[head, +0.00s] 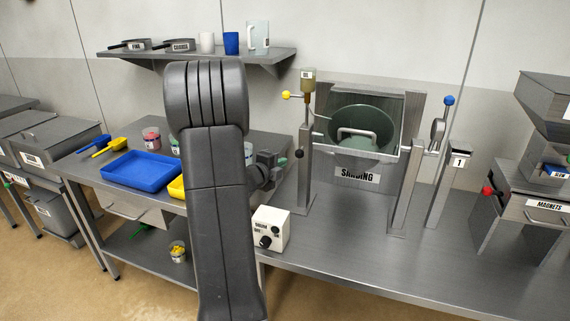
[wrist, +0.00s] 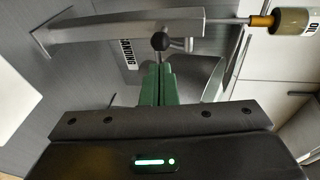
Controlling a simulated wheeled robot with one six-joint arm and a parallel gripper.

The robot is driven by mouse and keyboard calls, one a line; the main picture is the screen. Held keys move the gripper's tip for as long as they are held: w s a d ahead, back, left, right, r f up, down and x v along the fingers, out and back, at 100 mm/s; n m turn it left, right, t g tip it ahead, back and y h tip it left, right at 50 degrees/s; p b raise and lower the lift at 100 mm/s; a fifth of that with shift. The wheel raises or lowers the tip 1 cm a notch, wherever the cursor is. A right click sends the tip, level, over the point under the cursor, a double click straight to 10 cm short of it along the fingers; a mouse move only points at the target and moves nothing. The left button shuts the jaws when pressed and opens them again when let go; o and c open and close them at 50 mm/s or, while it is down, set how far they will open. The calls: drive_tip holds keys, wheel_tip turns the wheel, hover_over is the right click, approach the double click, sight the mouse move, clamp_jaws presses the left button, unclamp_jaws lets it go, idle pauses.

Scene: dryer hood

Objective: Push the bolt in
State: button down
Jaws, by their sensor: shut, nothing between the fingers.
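The bolt appears as a black round knob (head: 299,153) on the left post of the machine labelled SANDING. In the wrist view the knob (wrist: 160,41) stands straight beyond my fingertips, on the side of the grey post. My gripper (head: 284,161) is shut and empty, just left of the knob in the head view. Its green fingers (wrist: 158,68) point at the knob; the tips look close to it, but I cannot tell whether they touch. The bolt's shaft behind the knob is hidden.
The left post (head: 305,180) carries a yellow-knobbed lever (head: 286,95) and an oil cup (head: 308,78). A tilted green drum (head: 362,130) hangs between the posts. A white switch box (head: 270,229) stands below my gripper. The bench front right is clear.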

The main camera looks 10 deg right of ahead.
drive_tip(key=v, duration=0.5)
drive_tip(key=shift+s+a+r+b, duration=0.2)
drive_tip(key=shift+a+b, duration=0.1)
drive_tip(key=shift+b, duration=0.1)
